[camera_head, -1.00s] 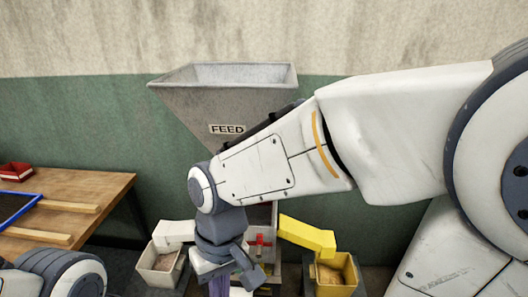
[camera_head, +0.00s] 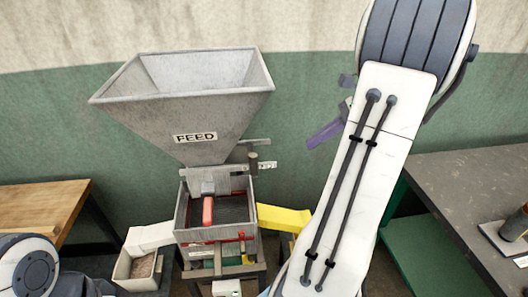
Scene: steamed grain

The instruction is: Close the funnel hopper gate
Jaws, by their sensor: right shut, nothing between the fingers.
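The grey metal funnel hopper (camera_head: 190,120), marked FEED, stands against the green wall, wide mouth up. At its lower right, a flat metal bar with an upright pin, apparently the gate slide (camera_head: 253,160), sticks out beside a small label. How far the gate is open cannot be told. My right gripper (camera_head: 322,135), with purple fingers, is shut and empty to the right of the hopper and apart from it. It is partly hidden behind my white arm link. My left arm shows only at the lower left corner; its gripper is not in view.
Below the hopper is a screen box (camera_head: 180,215) with a red piece (camera_head: 208,210) inside. A white chute (camera_head: 150,238) leads to a bin (camera_head: 140,270); a yellow chute (camera_head: 283,217) slopes right. A wooden table (camera_head: 40,205) stands left, a dark bench (camera_head: 480,190) right.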

